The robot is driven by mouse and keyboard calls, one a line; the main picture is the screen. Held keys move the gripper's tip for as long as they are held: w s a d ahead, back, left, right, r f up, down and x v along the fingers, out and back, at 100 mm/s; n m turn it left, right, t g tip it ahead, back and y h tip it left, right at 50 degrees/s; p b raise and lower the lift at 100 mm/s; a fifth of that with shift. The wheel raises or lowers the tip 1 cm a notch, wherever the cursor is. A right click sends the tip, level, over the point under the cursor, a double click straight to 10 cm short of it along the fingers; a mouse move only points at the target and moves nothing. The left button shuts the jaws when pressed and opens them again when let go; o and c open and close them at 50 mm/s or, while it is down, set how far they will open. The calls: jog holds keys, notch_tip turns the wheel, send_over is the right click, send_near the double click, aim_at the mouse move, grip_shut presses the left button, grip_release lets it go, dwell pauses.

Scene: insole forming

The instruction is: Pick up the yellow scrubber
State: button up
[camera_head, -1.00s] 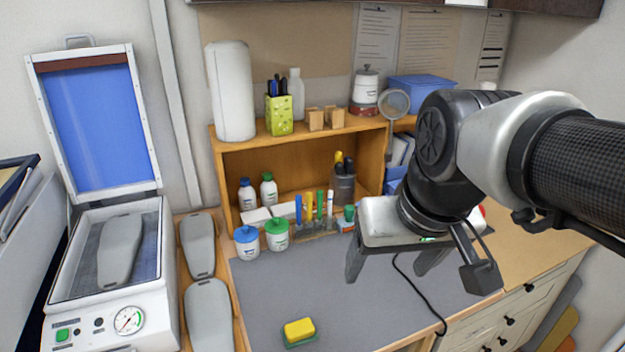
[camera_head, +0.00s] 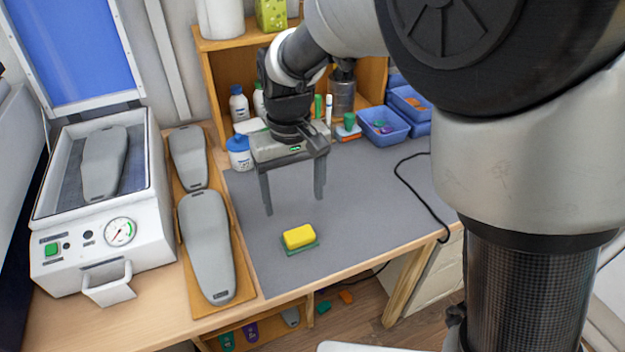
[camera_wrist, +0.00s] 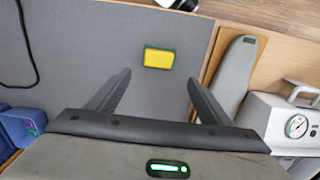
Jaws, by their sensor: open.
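The yellow scrubber (camera_head: 298,237) has a green pad underneath and lies flat on the grey mat (camera_head: 345,215), near the front edge of the bench. It also shows in the wrist view (camera_wrist: 158,58), beyond the fingertips and roughly between their lines. My gripper (camera_head: 294,205) is open and empty, with its fingers pointing down. In the head view it hangs above the mat, behind the scrubber. The wrist view shows both fingers (camera_wrist: 158,78) spread wide and not touching the scrubber.
Grey insole forms (camera_head: 209,245) lie on a wooden board left of the mat, beside a white press (camera_head: 100,240) with its lid up. Bottles and blue bins (camera_head: 384,126) stand at the back. A black cable (camera_head: 415,190) crosses the mat's right side. The mat around the scrubber is clear.

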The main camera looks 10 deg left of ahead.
send_over(299, 233)
jog(key=f, duration=0.5)
jog(key=shift+w+a, duration=0.2)
jog(key=shift+a, duration=0.15)
jog(key=shift+s+d+f+b, duration=0.1)
jog(key=shift+d+f+b, duration=0.05)
jog(key=shift+f, duration=0.75)
jog(key=shift+s+d+f+b, duration=0.1)
jog(key=shift+f+b, duration=0.05)
jog(key=shift+f, duration=0.7)
jog(key=shift+d+f+b, duration=0.15)
jog(key=shift+f, duration=0.75)
jog(key=c, duration=1.2)
notch_tip(299, 233, up, 10)
jog(key=p, duration=0.1)
jog(key=w+d+m+p, duration=0.1)
jog(key=d+m+p, duration=0.1)
jog(key=d, duration=0.6)
jog(key=w+d+f+m+p, duration=0.1)
jog(key=w+d+m+p, duration=0.1)
jog(key=d, duration=0.6)
jog(key=w+d+f+m+p, duration=0.1)
jog(key=w+d+m+p, duration=0.1)
jog(key=d, duration=0.5)
jog(key=shift+d+f+p, duration=0.1)
jog(key=shift+d+p, duration=0.3)
jog(key=shift+p, duration=0.45)
